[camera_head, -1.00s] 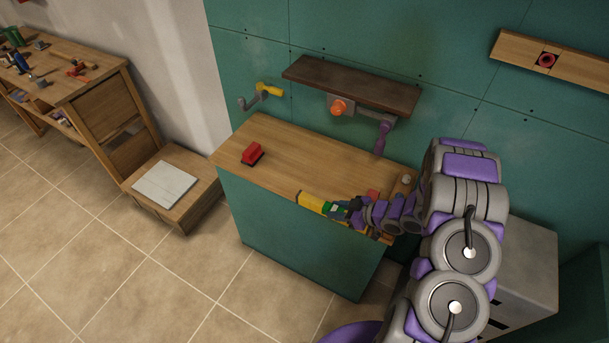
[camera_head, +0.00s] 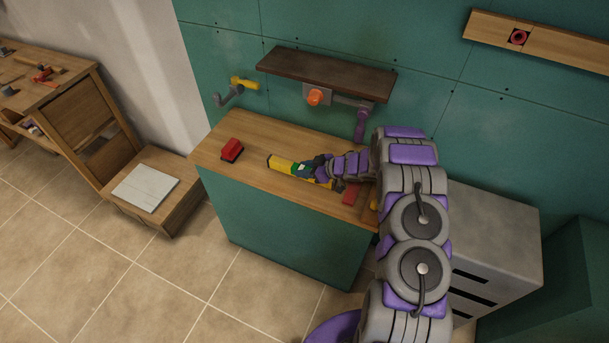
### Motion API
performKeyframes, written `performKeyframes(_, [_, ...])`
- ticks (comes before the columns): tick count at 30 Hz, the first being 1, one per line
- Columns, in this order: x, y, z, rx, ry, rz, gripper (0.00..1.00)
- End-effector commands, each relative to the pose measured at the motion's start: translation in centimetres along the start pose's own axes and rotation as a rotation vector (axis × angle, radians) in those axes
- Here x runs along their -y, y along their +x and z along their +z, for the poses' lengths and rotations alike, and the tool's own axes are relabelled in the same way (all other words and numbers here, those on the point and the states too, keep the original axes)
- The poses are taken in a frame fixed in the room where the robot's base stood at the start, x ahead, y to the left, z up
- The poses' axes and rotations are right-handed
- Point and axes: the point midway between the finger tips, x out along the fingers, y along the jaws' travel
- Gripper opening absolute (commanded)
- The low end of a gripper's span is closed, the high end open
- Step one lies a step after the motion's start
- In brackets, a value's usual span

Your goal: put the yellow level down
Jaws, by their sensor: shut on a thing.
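The yellow level (camera_head: 281,163) is a long yellow bar with a dark end cap and a green part near its middle. It lies level over the front part of the wooden counter top (camera_head: 255,137). My gripper (camera_head: 308,170) is shut on the level near its middle. My arm comes in from the right, and the wrist hides part of the level's right half. I cannot tell whether the level touches the counter or is slightly above it.
A red block-like tool (camera_head: 231,149) stands on the counter's left end. A red piece (camera_head: 351,193) lies right of the gripper. A dark shelf (camera_head: 326,68), an orange knob (camera_head: 318,97) and a yellow-handled crank (camera_head: 238,88) are on the green wall behind.

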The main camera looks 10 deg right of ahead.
Motion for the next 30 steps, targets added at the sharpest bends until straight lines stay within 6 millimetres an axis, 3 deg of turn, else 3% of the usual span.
performKeyframes(6, [0.1,1.4,2.6,0.001,0.002,-0.002,0.0])
performKeyframes(15, [0.1,1.5,2.7,0.002,-0.001,-0.001,0.0])
performKeyframes(16, [0.1,1.5,2.7,0.002,-0.001,-0.001,0.37])
performKeyframes(24, [0.1,1.5,2.7,0.001,0.0,-0.001,0.61])
performKeyframes(30, [0.1,1.5,2.7,0.001,0.0,-0.001,0.61])
